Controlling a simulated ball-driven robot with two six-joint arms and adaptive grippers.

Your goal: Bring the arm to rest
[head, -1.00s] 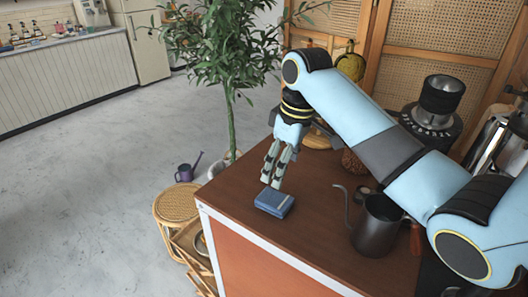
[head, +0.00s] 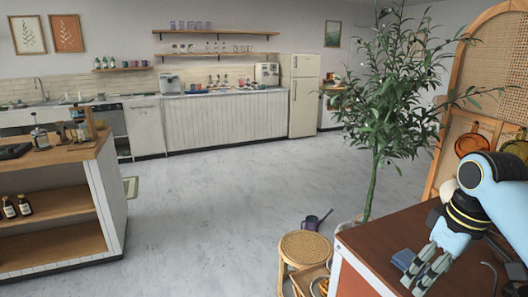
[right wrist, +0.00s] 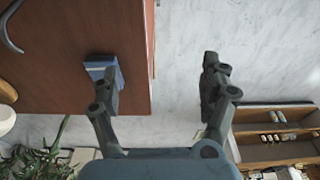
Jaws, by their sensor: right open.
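My right gripper (head: 428,272) hangs low over the brown cart top (head: 382,240), at the right side of the head view. In the right wrist view its two fingers (right wrist: 162,88) are spread wide with nothing between them. A small blue box (head: 403,259) lies on the cart top close beside the gripper. In the right wrist view the box (right wrist: 98,66) sits near the cart's edge, partly hidden behind the left finger. I cannot tell whether finger and box touch. My left gripper is not in view.
A leafy potted tree (head: 375,110) stands behind the cart. A round wicker stool (head: 304,248) and a purple watering can (head: 317,220) stand beside it. A wooden counter (head: 55,150) is at left. The floor between is clear.

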